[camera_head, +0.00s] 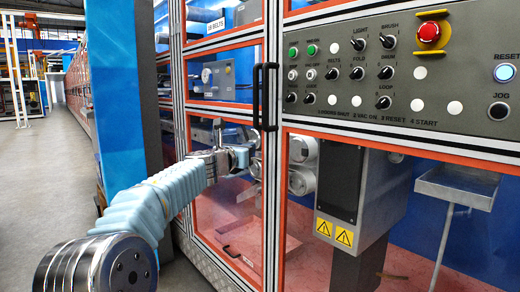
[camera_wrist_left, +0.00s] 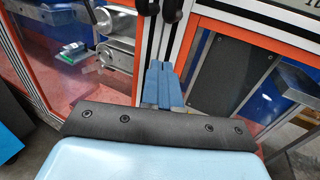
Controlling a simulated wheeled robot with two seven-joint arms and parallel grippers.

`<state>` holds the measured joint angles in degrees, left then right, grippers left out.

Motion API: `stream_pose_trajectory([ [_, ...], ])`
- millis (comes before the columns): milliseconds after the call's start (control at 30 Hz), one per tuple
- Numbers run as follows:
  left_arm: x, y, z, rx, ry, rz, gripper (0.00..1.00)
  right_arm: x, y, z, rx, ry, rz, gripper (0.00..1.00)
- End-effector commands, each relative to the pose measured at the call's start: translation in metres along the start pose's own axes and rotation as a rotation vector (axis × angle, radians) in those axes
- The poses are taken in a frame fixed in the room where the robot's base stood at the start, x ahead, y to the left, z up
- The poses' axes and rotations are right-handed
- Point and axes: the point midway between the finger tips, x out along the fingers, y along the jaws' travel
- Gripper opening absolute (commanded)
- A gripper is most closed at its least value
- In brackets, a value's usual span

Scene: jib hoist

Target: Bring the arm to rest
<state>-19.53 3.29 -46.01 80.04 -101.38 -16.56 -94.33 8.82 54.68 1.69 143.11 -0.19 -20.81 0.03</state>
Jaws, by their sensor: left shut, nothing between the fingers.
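My left arm (camera_head: 165,193) comes in from the lower left of the head view and is stretched out toward the glazed machine front. My left gripper (camera_head: 242,157) is at its end, in front of the orange-framed doors and just below the black door handles (camera_head: 265,95). In the left wrist view, the blue fingers of this gripper (camera_wrist_left: 162,82) lie side by side, shut and empty. The lower ends of the handles (camera_wrist_left: 160,8) show beyond the fingertips. I cannot tell the exact gap between the fingers and the doors. My right gripper is not in view.
A grey control panel (camera_head: 395,80) with knobs, a red emergency button (camera_head: 429,33) and a lit reset button (camera_head: 504,72) is at the upper right. A blue post (camera_head: 118,90) stands left of the doors. The grey floor (camera_head: 45,175) at the left is clear.

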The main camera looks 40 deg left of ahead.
Motion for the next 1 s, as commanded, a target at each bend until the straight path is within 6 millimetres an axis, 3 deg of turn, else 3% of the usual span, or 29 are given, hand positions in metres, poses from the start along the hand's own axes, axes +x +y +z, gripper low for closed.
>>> stream_pose_trajectory([
  [233,-0.021,0.009,0.000,0.000,0.000,0.000,0.00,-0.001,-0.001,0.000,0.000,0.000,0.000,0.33],
  [467,-0.020,0.008,-0.002,-0.005,0.003,-0.002,0.00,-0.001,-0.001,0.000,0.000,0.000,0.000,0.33],
  [567,-0.011,-0.007,-0.017,-0.065,0.030,-0.022,0.00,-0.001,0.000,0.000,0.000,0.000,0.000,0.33],
  [667,0.007,-0.040,-0.056,-0.225,0.100,-0.060,0.00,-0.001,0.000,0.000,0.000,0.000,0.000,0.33],
  [767,0.027,-0.087,-0.120,-0.481,0.220,-0.087,0.00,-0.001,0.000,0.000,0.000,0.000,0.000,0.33],
  [867,0.037,-0.134,-0.194,-0.769,0.362,-0.071,0.00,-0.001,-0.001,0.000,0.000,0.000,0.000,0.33],
  [1000,0.031,-0.189,-0.299,-1.159,0.562,0.034,0.00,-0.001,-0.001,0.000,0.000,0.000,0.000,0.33],
])
